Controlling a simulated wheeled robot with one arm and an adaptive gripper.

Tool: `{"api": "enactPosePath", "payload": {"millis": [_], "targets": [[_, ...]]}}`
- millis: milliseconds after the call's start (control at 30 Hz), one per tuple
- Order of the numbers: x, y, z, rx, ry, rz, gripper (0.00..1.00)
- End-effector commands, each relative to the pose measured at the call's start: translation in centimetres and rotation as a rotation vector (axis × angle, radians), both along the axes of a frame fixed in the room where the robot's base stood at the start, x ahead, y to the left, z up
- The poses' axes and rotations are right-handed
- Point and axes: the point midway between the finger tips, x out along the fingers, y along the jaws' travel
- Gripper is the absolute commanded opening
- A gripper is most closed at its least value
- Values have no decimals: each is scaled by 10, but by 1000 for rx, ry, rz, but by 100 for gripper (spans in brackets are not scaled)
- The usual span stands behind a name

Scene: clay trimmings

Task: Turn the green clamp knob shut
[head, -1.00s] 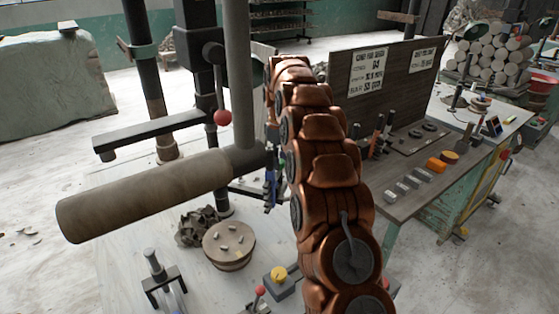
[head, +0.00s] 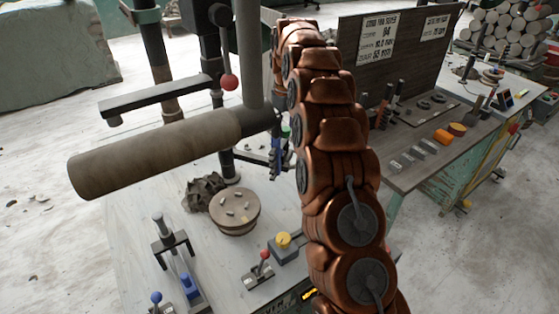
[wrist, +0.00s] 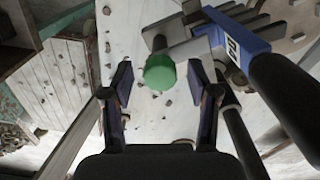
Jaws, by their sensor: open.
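The green clamp knob (wrist: 160,73) shows in the wrist view, between the two fingers and near their tips. My gripper (wrist: 160,86) is open, with one dark finger on each side of the knob and a visible gap to each. I cannot tell how deep the knob sits between the fingers. Grey metal clamp parts and a blue block with white marking (wrist: 232,45) lie just right of the knob. In the head view a small bit of the green knob (head: 286,131) shows beside my copper arm, near the dark vertical post (head: 250,60).
A thick grey-brown cylinder (head: 150,158) juts left from the post. A red ball lever (head: 228,82) hangs above it. A round wooden disc with clay bits (head: 235,222), a yellow knob (head: 283,239) and small clamps stand on the pale table. A side bench with tools (head: 420,165) lies right.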

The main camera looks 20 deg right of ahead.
Motion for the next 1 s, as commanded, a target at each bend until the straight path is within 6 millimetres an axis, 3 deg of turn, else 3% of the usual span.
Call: {"api": "enactPosePath", "payload": {"millis": [1000], "targets": [[-1, 2, 5, -1, 5, -859, 59]]}}
